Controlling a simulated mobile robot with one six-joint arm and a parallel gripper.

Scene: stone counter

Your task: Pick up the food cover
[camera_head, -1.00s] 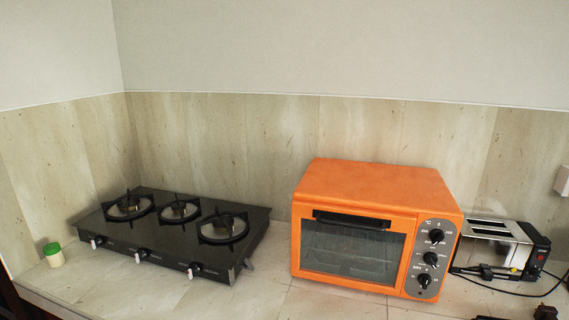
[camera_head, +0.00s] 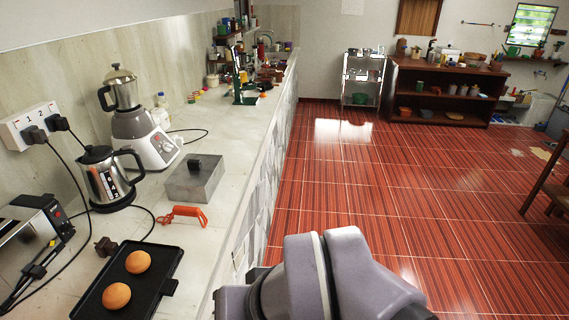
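The food cover (camera_head: 193,186) appears to be the grey metal box-shaped lid with a black handle on top. It sits upright on the stone counter (camera_head: 215,140), near its front edge, left of the middle of the head view. Whether anything is under it is hidden. A grey part of my arm shows at the bottom centre, to the right of the counter edge and apart from the cover. My gripper's fingers are not in the frame.
An orange-red tool (camera_head: 183,215) lies just in front of the cover. A black tray (camera_head: 130,283) with two round brown items, a kettle (camera_head: 105,178), a blender (camera_head: 135,120) and a toaster (camera_head: 30,240) stand nearby, with cords. The counter behind the cover is mostly clear. Red floor (camera_head: 400,190) is open.

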